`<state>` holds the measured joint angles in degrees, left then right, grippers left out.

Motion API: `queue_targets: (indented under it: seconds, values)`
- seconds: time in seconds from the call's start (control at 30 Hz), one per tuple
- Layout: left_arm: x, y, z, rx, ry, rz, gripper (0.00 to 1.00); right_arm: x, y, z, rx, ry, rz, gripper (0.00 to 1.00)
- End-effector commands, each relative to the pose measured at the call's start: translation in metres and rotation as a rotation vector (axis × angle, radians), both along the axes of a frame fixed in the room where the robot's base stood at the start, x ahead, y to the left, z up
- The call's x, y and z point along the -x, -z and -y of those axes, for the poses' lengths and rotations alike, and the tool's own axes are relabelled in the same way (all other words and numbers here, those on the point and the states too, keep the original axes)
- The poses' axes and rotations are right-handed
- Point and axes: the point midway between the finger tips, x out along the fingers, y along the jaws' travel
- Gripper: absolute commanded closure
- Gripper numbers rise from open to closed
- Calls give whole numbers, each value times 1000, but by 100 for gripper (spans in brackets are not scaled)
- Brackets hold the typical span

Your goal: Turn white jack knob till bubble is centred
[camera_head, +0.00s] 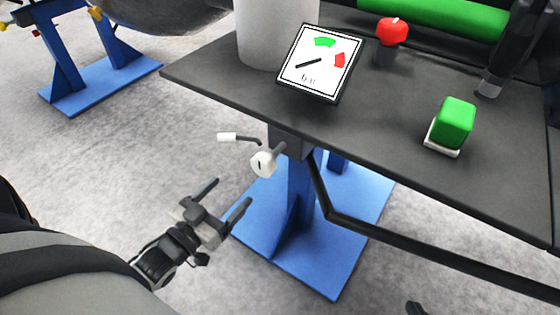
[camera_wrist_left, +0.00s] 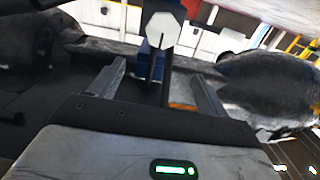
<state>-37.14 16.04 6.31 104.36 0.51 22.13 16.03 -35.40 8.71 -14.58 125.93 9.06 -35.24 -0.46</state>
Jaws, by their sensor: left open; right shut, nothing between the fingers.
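The white jack knob (camera_head: 263,163) sticks out below the table's near edge, on the dark head of a blue leg. In the left wrist view the knob (camera_wrist_left: 162,30) shows as a white faceted end beyond my fingers. My left gripper (camera_head: 230,192) is open and empty, below and left of the knob and apart from it. In the left wrist view its two fingers (camera_wrist_left: 158,82) stand wide apart. A small dark tip of my right gripper (camera_head: 416,308) shows at the bottom edge, shut; the rest is cut off. I cannot make out a bubble.
The dark table (camera_head: 400,135) carries a gauge marked "bar" (camera_head: 318,65), a white cylinder (camera_head: 265,30), a red knob (camera_head: 391,32) and a green block (camera_head: 455,122). A white-ended lever (camera_head: 227,137) juts out left of the jack knob. A black bar (camera_head: 430,245) runs below the table.

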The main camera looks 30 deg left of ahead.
Motion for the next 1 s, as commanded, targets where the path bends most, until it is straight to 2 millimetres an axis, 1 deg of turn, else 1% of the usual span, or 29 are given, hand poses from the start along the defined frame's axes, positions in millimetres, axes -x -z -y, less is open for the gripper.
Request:
queue_targets:
  seconds: [0.03, 0.1, 0.2, 0.27, 0.37, 0.47, 0.6, 0.8, 0.9, 1.0]
  values:
    - [0, 20, 2, 2, 2, -1, 23, -1, 23, -3, -1, -11, -15, 100]
    - [0, 27, 1, 2, 2, 4, 23, -2, 33, -6, -3, -23, -30, 100]
    - [-1, 32, 0, 2, 2, 8, 23, -3, 41, -9, -3, -33, -46, 100]
    - [-4, 32, 0, 2, 3, 9, 23, -3, 43, -9, -3, -36, -51, 100]
    - [-15, 30, 1, 2, 3, 11, 23, -3, 45, -10, -4, -39, -58, 100]
    - [-33, 30, 2, 1, 3, 13, 23, -4, 49, -11, -4, -43, -64, 100]
    - [-64, 31, 5, 2, 3, 13, 23, -5, 52, -13, -9, -47, -57, 100]
    - [-107, 31, 8, 2, 2, 12, 23, -7, 47, -15, -25, -48, -11, 100]
    - [-126, 31, 10, 1, 3, 10, 23, -8, 45, -16, -32, -49, 8, 100]
    - [-141, 31, 11, 1, 2, 9, 23, -10, 42, -17, -39, -49, 27, 100]
